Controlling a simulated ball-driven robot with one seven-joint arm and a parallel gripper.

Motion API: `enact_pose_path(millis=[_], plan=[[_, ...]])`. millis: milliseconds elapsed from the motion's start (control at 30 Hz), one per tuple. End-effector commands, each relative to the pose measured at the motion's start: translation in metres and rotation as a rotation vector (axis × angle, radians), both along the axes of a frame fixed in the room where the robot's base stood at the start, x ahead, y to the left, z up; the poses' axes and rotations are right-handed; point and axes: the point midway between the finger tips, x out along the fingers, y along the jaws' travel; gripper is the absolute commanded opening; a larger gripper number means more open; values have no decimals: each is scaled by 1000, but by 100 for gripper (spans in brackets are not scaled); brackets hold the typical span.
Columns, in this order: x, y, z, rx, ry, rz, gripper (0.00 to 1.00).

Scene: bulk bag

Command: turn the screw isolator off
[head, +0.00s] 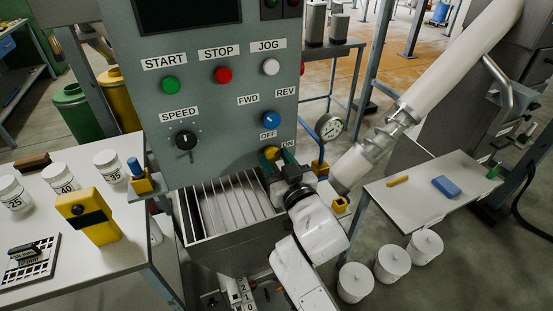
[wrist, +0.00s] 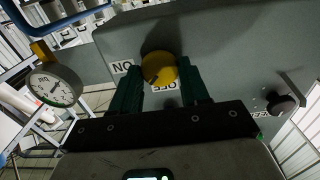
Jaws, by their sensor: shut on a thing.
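The screw isolator is a round yellow knob (head: 271,153) low on the grey control panel (head: 222,105). An OFF label sits above it and an ON label to its upper right. In the wrist view the yellow knob (wrist: 159,67) shows upside down, with ON at its left and OFF just below it. My gripper (head: 276,160) reaches the knob from below right. Its two dark green fingers (wrist: 160,80) are shut on either side of the knob. A dark mark shows on the knob's lower left face; its exact direction is hard to tell.
A blue FWD/REV knob (head: 270,118) sits close above. A pressure gauge (head: 330,127) stands right of the panel. A ribbed grey hopper (head: 190,220) lies below. Tables with jars (head: 108,165) and small items (head: 446,186) flank it.

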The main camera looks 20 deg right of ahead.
Motion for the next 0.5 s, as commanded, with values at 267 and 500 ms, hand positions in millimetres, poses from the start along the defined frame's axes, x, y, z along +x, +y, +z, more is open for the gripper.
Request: enact_pose_path(millis=[267, 500], plan=[[0, 0, 1, -264, 1, 0, 15], [0, 1, 1, -476, 1, 0, 15]])
